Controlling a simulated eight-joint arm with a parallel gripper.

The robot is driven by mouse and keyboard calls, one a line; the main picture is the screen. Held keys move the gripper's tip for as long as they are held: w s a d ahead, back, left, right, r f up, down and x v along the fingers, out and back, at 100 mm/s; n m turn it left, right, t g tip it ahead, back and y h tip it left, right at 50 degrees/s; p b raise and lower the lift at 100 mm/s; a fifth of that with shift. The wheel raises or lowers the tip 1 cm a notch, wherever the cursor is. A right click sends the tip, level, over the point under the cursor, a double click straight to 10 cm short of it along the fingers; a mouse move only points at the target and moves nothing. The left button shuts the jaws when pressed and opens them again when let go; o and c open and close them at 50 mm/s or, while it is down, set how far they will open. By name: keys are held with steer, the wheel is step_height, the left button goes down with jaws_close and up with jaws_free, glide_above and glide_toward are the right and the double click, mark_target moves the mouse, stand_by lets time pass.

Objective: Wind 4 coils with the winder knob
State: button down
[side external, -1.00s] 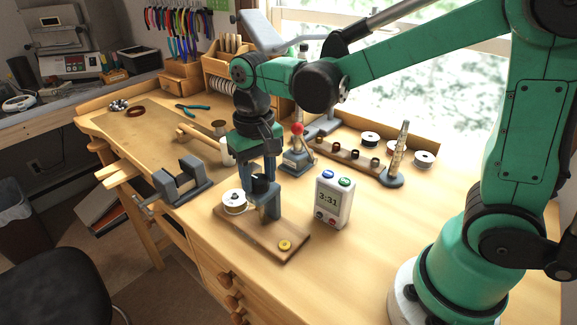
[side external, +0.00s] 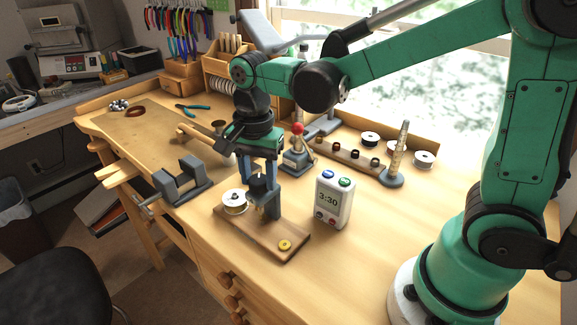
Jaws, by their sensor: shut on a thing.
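My gripper (side external: 262,188) points down and is shut on the winder knob, which is mostly hidden between the fingers. The winder (side external: 272,208) is a grey-blue upright on a wooden base board (side external: 262,238). A white spool (side external: 234,202) sits at the left of the board. A yellow round piece (side external: 285,245) lies at its front right end. A white counter or timer (side external: 333,200) stands right of the winder and reads 3:30. How much wire is wound cannot be told.
A grey vise (side external: 182,180) is at the left edge. A red-knobbed lever press (side external: 298,155) stands behind the winder. A rack of small coils (side external: 345,154) and a tapered post (side external: 398,155) are at the back right. The front right bench is clear.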

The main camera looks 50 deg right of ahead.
mark_target(260, 178)
steer(key=m, duration=0.4)
steer(key=shift+m, duration=0.3)
stand_by(0.3)
steer(key=shift+c, duration=1.9)
jaws_free()
steer(key=shift+r, duration=2.8)
